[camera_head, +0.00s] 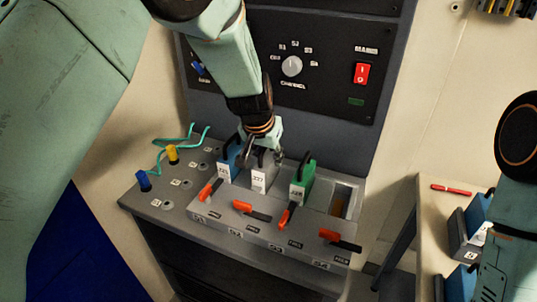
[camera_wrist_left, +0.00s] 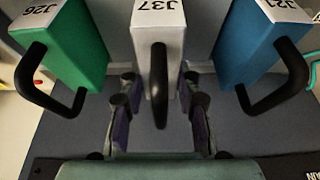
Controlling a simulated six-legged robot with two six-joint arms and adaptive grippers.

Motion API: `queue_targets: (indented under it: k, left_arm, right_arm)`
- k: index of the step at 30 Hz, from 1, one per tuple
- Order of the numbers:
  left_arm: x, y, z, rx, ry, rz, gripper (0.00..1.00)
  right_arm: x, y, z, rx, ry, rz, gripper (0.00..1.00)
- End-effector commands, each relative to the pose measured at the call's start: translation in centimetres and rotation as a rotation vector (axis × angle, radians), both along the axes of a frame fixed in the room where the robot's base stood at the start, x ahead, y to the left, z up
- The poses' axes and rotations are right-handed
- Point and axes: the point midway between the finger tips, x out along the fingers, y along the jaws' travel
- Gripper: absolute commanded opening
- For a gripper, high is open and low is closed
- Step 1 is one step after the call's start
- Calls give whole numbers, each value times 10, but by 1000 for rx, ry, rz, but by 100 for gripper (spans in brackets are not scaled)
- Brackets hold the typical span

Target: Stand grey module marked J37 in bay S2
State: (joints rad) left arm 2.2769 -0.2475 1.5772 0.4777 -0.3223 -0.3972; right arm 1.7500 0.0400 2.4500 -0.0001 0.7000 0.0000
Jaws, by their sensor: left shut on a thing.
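The grey module marked J37 (camera_head: 259,181) stands upright in the row of bays, between a blue module (camera_head: 230,165) and a green module (camera_head: 303,186). It is in line with the bay label S2 (camera_head: 235,233); I cannot tell whether it is fully down. My left gripper (camera_head: 262,155) is above it, shut on its black handle. In the left wrist view the J37 module (camera_wrist_left: 158,45) has its handle between my left gripper's fingers (camera_wrist_left: 160,112). The S2 lever (camera_head: 251,210) has a red grip and lies sideways. My right gripper is out of view.
The bay at the right end (camera_head: 342,200) is open and empty, its lever (camera_head: 340,240) sideways. The levers at the blue and green modules point along the bays. Yellow (camera_head: 172,154) and blue (camera_head: 144,181) plugs with cables are at left. A side table (camera_head: 437,205) holds another blue module (camera_head: 478,214).

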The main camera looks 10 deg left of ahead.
Motion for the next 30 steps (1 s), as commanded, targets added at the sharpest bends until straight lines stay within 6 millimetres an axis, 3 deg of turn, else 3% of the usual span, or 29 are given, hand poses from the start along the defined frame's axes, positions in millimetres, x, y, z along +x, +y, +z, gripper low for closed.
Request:
queue_targets:
  k: [24,25,30]
  left_arm:
    - [1,0,-6,0,-2,0,0]
    - [1,0,-6,0,-2,0,35]
    - [1,0,-6,0,-2,0,49]
  right_arm:
    - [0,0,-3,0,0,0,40]
    - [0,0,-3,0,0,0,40]
    - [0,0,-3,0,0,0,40]
